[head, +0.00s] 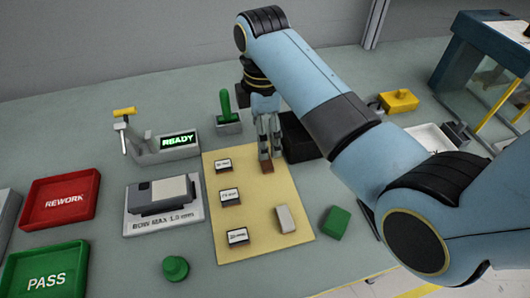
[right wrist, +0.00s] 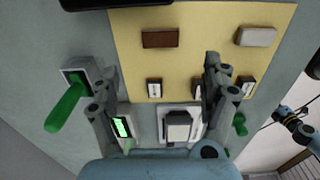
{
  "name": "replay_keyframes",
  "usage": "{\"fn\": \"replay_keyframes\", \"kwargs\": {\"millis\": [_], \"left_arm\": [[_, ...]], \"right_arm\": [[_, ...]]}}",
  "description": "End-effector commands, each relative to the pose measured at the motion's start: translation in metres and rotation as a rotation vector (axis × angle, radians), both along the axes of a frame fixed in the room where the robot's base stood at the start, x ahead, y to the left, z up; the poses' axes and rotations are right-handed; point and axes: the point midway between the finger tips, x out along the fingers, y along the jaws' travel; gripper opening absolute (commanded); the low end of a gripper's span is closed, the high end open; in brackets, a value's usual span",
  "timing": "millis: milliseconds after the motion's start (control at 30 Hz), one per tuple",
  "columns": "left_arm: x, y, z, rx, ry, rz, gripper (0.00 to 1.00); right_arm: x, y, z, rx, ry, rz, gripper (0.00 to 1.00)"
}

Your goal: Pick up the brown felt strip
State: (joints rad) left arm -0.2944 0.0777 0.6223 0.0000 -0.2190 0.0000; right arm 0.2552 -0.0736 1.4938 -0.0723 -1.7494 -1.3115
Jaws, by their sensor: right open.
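The brown felt strip (head: 265,167) lies on the yellow mat (head: 222,169) near its far right edge. In the right wrist view the strip (right wrist: 160,38) lies flat beyond my fingertips. My right gripper (head: 267,134) is above the strip, pointing down, its fingers partly in front of it in the head view. In the right wrist view the gripper (right wrist: 155,75) has its fingers wide apart with nothing between them. What seems to be my left arm shows small at the right of the right wrist view; its jaws are unclear.
Small labelled blocks (head: 229,196) and a grey block (head: 284,218) share the mat. A black box (head: 300,138) stands close right of the gripper, and a green-handled stand (head: 227,107) to its left. A green block (head: 334,222) lies right of the mat. Red (head: 61,198) and green trays are left.

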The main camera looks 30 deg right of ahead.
Motion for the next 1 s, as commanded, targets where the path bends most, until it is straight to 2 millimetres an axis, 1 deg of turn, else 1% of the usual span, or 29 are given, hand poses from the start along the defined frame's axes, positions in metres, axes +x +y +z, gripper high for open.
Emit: {"fn": "replay_keyframes", "kwargs": {"millis": [33, 100, 233, 367, 500, 600, 700, 867, 900, 1000], "left_arm": [[-0.009, 0.003, 0.000, 0.002, 0.013, -0.001, 0.40], [-0.018, 0.005, 0.000, 0.006, 0.027, 0.000, 0.40], [-0.024, 0.006, 0.000, 0.007, 0.036, -0.001, 0.40], [-0.017, 0.006, 0.003, 0.007, 0.025, -0.001, 0.40], [-0.001, 0.004, 0.007, 0.004, 0.001, -0.001, 0.40], [0.005, 0.002, 0.006, 0.003, -0.008, -0.001, 0.40], [0.004, 0.001, 0.006, 0.002, -0.007, 0.000, 0.40], [-0.001, 0.000, 0.005, 0.000, 0.001, 0.000, 0.40], [-0.003, 0.000, 0.005, 0.000, 0.003, 0.000, 0.40], [-0.007, 0.000, 0.005, 0.000, 0.009, 0.001, 0.40]], "right_arm": [[-0.001, 0.000, -0.009, -0.001, 0.004, 0.000, 0.81], [0.000, 0.000, -0.020, -0.001, 0.003, 0.000, 0.81], [0.000, 0.000, -0.031, -0.001, 0.000, 0.000, 0.81], [0.000, 0.002, -0.044, 0.000, 0.003, 0.001, 0.81], [0.000, 0.005, -0.067, 0.000, 0.003, 0.001, 0.81], [0.000, 0.005, -0.079, -0.001, 0.001, 0.000, 0.81], [0.000, 0.005, -0.084, 0.000, -0.001, 0.000, 0.81], [0.000, 0.005, -0.084, 0.000, -0.001, -0.001, 0.81], [0.000, 0.005, -0.084, 0.000, -0.001, 0.000, 0.79], [0.000, 0.005, -0.084, 0.000, -0.001, 0.000, 0.66]]}}
